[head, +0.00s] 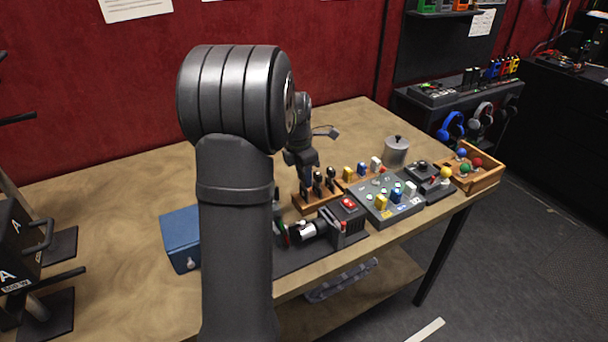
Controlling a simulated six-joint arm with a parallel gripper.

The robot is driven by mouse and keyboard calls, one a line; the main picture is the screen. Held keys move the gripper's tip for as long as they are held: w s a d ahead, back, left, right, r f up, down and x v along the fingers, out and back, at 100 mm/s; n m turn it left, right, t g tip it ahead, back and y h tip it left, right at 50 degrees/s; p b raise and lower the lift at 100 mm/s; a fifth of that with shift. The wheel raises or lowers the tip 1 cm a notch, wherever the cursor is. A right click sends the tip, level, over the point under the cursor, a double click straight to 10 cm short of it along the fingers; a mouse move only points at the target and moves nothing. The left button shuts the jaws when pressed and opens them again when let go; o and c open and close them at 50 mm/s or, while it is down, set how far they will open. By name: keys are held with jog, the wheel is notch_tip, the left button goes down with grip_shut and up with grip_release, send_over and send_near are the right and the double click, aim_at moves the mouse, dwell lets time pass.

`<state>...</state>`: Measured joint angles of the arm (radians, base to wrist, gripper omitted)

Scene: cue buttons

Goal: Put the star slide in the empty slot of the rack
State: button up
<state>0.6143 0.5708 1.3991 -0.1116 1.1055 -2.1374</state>
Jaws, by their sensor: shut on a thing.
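A wooden rack (313,205) stands mid-table with several black-knobbed pieces in it, which look like slide handles. My gripper (304,180) points down at the rack's left end, beside these knobs (318,180). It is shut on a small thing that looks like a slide. Its fingertips are tiny in this view and its load is largely hidden. I cannot make out a star marking or tell which slot is empty. My arm hides part of the table left of the rack.
A dark machine with a silver barrel (308,230) and red button (348,204) sits in front. A blue box (178,235) lies left. The back-left table is clear.

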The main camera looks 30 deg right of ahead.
jog(key=shift+f, duration=0.75)
jog(key=o, duration=1.2)
jog(key=shift+o, duration=0.2)
jog(key=shift+r, duration=0.1)
jog(key=shift+r, duration=3.45)
jog(key=shift+f, duration=0.1)
jog(key=shift+f, duration=3.45)
